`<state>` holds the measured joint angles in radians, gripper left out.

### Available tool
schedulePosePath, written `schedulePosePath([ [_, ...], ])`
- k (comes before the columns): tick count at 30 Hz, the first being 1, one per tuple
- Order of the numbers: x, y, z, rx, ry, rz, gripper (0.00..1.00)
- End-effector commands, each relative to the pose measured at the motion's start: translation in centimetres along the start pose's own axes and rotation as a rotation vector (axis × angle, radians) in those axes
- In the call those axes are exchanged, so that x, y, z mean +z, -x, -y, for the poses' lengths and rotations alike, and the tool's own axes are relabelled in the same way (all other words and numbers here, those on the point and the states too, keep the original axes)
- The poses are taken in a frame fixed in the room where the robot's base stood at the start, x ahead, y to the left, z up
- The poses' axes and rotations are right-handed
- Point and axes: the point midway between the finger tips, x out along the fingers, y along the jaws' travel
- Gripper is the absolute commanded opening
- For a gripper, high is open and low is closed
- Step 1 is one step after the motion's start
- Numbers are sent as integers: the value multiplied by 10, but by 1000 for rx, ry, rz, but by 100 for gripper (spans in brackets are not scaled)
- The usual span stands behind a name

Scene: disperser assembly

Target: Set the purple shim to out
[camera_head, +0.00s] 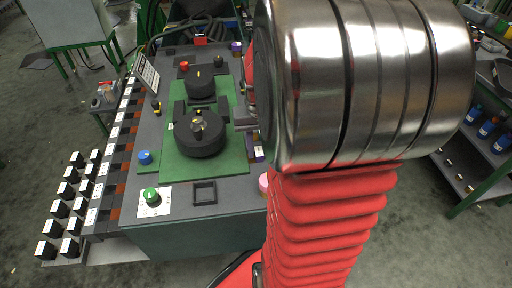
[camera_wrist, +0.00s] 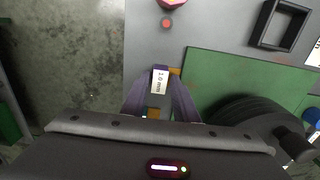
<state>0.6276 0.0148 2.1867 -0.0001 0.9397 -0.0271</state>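A small block with a white "1.0 mm" label (camera_wrist: 160,80) lies below my gripper (camera_wrist: 162,82) in the wrist view. My two dark purplish fingers come down on either side of the label, and orange-brown shows beside it. I cannot tell whether the fingers touch the block. In the head view, a purple piece with a white label (camera_head: 258,153) sits at the bench's right edge, close to my arm. It appears to be this block, the purple shim. Another purple piece (camera_head: 237,46) is at the far right edge. My gripper is mostly hidden behind my arm in the head view.
The green plate (camera_head: 181,165) bears black round housings (camera_head: 201,135), one close beside my gripper in the wrist view. A pink knob (camera_head: 263,183) and a square black socket (camera_head: 204,193) stand at the near end. Open floor (camera_wrist: 70,60) lies left of the bench in the wrist view.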

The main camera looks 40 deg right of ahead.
Motion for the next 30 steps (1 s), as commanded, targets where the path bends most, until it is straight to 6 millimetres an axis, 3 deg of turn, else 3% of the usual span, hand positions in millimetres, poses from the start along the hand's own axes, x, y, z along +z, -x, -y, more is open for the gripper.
schedulePosePath([
  [7,0,0,0,0,0,0,27],
  [19,0,0,1,-1,1,0,0],
  [30,0,0,1,-1,1,0,0],
])
